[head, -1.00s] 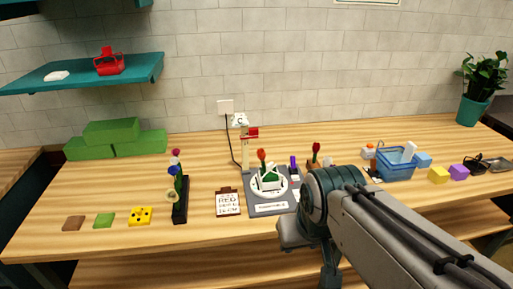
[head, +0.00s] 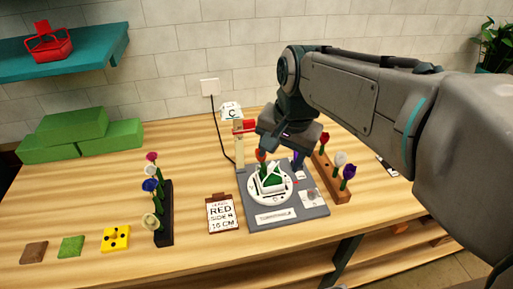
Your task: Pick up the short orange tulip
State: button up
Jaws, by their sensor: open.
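An orange-red flower (head: 260,155) stands upright in the green-and-white holder (head: 270,180) on the round white turntable. I cannot tell for sure that it is the short orange tulip. My gripper (head: 279,148) is open above the turntable, close to this flower at its upper right. The gripper and wrist hide part of the area behind it. I cannot tell whether a finger touches the flower.
A dark rack (head: 164,225) with several flowers stands at left. A wooden rack (head: 334,180) holds red, white and purple flowers at right. A post (head: 240,150) stands behind. Green blocks (head: 75,135) sit far left.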

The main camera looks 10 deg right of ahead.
jog(key=w+r+m+g+b, duration=0.2)
jog(key=w+m+b, duration=0.1)
jog(key=w+m, duration=1.05)
jog(key=m, duration=0.1)
send_over(263, 164)
jog(key=shift+h, duration=0.4)
jog(key=f, duration=0.9)
jog(key=shift+w+a, duration=0.1)
jog(key=shift+a, duration=0.2)
jog(key=shift+w+d+f+p, duration=0.1)
jog(key=shift+f+p, duration=0.25)
jog(key=shift+f, duration=0.95)
jog(key=shift+w+f+p, duration=0.1)
jog(key=shift+f+p, duration=0.2)
jog(key=shift+f, duration=0.95)
jog(key=c, duration=0.8)
